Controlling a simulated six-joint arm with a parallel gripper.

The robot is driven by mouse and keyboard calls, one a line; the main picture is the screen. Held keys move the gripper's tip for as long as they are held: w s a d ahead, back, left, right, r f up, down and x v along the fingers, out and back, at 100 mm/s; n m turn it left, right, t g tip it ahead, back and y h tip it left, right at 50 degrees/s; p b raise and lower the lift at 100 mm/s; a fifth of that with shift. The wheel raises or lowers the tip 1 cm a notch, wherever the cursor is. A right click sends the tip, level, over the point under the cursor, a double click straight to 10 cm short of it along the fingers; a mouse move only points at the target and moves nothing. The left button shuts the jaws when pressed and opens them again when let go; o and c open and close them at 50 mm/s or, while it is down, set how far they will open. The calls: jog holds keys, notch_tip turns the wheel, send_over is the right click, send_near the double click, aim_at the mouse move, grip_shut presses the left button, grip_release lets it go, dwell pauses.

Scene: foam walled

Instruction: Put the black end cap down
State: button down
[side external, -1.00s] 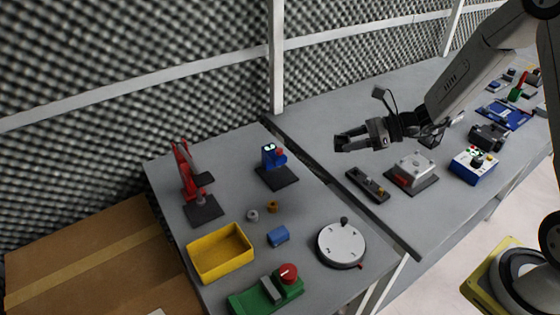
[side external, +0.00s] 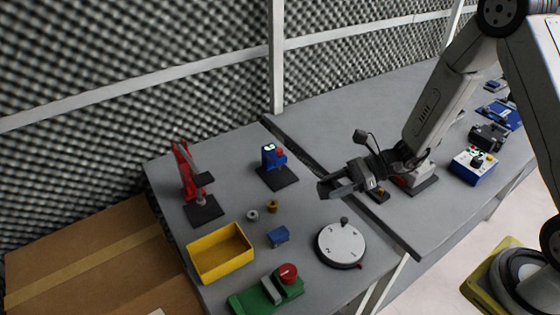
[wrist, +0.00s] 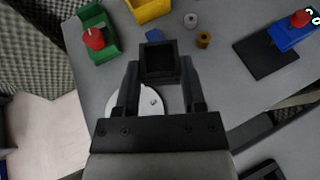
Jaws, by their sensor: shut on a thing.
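My gripper (side external: 340,186) is shut on the black end cap (wrist: 160,62). In the wrist view the cap is a dark, square, hollow piece between my two fingertips. In the side view it is a dark block at the finger ends (side external: 324,188), held in the air above the grey table (side external: 230,165), left of the dark seam between the tables. The white round dial (side external: 341,243) lies nearer the camera, and the wrist view shows it partly hidden behind my fingers (wrist: 151,102).
A yellow bin (side external: 220,252), a blue block (side external: 278,236), a grey ring (side external: 252,215) and a brass piece (side external: 272,206) lie to the left. A green device with a red button (side external: 288,273), a red press (side external: 188,170) and a blue device (side external: 272,158) stand around them. Bare table shows between them.

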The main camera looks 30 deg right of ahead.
jog(key=w+a+f, duration=0.1)
jog(key=w+f, duration=0.3)
jog(key=w, duration=0.4)
send_over(292, 197)
jog(key=s, duration=0.2)
jog(key=f, duration=0.4)
jog(key=shift+w+f, duration=0.1)
jog(key=shift+w, duration=0.15)
jog(key=shift+w+f, duration=0.4)
jog(key=shift+f, duration=0.05)
jog(key=shift+w+f, duration=0.1)
jog(key=shift+f, duration=0.05)
jog(key=shift+w+f, duration=0.1)
jog(key=shift+f, duration=0.05)
jog(key=shift+w+f, duration=0.1)
jog(key=shift+f, duration=1.45)
jog(key=shift+f, duration=0.15)
jog(key=shift+c, duration=0.9)
grip_release()
